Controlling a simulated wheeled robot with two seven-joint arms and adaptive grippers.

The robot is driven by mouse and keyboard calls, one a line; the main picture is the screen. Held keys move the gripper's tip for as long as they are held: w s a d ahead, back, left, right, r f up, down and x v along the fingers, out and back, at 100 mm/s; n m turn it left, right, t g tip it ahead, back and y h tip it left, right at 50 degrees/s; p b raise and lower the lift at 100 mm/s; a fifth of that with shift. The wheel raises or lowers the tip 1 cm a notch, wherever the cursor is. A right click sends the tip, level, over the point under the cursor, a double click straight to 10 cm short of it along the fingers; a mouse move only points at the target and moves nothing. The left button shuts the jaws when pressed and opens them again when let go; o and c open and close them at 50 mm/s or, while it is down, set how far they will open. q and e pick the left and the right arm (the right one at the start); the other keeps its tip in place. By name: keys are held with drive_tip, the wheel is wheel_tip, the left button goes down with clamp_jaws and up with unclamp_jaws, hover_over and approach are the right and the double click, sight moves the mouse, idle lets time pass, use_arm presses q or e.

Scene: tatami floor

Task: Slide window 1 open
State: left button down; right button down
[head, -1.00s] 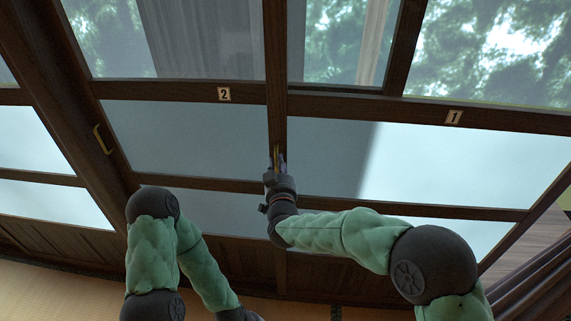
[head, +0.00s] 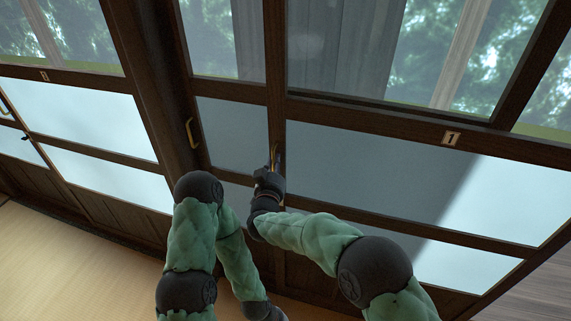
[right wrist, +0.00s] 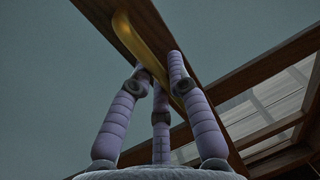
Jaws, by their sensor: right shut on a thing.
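Window 1 is a dark wood-framed sliding panel with a small "1" label (head: 451,138) on its crossbar. Its left stile carries an upright brass handle (head: 274,154), which also shows in the right wrist view (right wrist: 138,47). My right gripper (head: 273,166) is shut on this handle. In the right wrist view its purple ribbed fingers (right wrist: 165,85) close around the handle's lower part, partly hiding it. Window 1 overlaps the panel behind it, leaving a narrow strip of that panel (head: 232,130) on the left. My left arm is folded low; its gripper is out of the frame.
A thick dark post (head: 150,70) stands left of the strip. Another brass handle (head: 190,133) sits beside it, left of my right gripper. More windows (head: 85,120) lie farther left. The tatami floor (head: 70,255) at lower left is clear.

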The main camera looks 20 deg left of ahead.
sight(273, 130)
drive_tip(key=shift+a+r, duration=0.1)
drive_tip(key=shift+a, duration=0.25)
drive_tip(key=c, duration=1.2)
unclamp_jaws()
drive_tip(key=shift+o, duration=0.2)
wheel_tip(273, 130, up, 10)
drive_tip(key=shift+f, duration=0.1)
